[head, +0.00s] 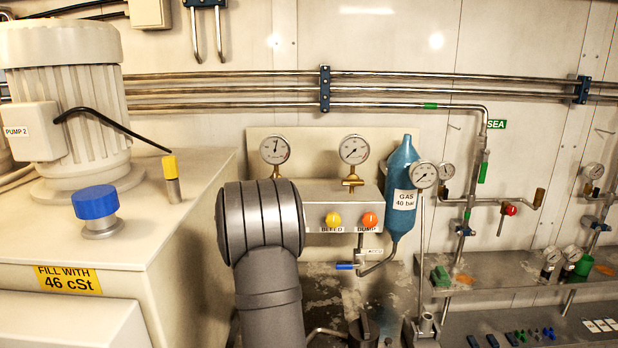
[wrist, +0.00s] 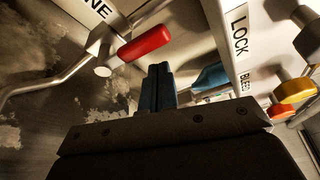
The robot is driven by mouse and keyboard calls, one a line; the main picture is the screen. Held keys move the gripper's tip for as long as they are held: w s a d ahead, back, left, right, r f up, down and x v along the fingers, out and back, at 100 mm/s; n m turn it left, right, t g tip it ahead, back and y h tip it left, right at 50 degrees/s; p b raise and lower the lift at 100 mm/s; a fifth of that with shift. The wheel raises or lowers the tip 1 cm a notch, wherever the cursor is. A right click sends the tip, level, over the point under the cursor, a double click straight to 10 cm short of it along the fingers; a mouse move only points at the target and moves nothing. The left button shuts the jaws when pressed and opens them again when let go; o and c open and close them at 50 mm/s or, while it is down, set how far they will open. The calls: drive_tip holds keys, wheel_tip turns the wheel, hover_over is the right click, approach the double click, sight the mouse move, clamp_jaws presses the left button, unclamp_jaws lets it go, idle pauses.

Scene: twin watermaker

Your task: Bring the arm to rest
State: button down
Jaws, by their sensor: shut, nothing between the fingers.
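My gripper (wrist: 157,88) shows in the wrist view as two dark blue fingers close together, with nothing between them. A red-handled lever (wrist: 145,44) is beyond and to the left of the fingertips. A blue handle (wrist: 209,78) is just right of the fingers; I cannot tell how far behind them it lies. In the head view my grey arm (head: 268,285) rises in front of the gauge panel, bent at the top. The gripper itself cannot be made out there.
The panel (head: 310,195) carries a yellow BLEED knob (head: 333,219), an orange DUMP knob (head: 368,220) and two gauges above. A blue-handled valve (head: 345,266) sits below. A blue gas bottle (head: 402,185) hangs at right. The tank (head: 190,220) with a blue cap (head: 95,202) stands left.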

drive_tip(key=shift+d+f+m+g+y, duration=0.6)
drive_tip(key=shift+d+f+m, duration=1.1)
drive_tip(key=shift+m, duration=0.2)
drive_tip(key=c, duration=1.5)
unclamp_jaws()
drive_tip(key=shift+s+n, duration=0.15)
drive_tip(key=shift+n, duration=0.15)
drive_tip(key=o, duration=1.5)
drive_tip(key=s+a+n+t+y, duration=0.1)
drive_tip(key=s+a+n, duration=0.1)
drive_tip(key=s+n, duration=0.4)
drive_tip(key=n, duration=0.4)
drive_tip(key=shift+s+a+r+n, duration=0.3)
drive_tip(key=shift+a+r, duration=0.05)
drive_tip(key=shift+r, duration=0.05)
drive_tip(key=s+a+r+n+t+y, duration=0.2)
drive_tip(key=s+a+n+y, duration=0.15)
drive_tip(key=s+n, duration=1.1)
drive_tip(key=w+n, duration=0.3)
drive_tip(key=w, duration=1)
drive_tip(key=shift+a, duration=0.15)
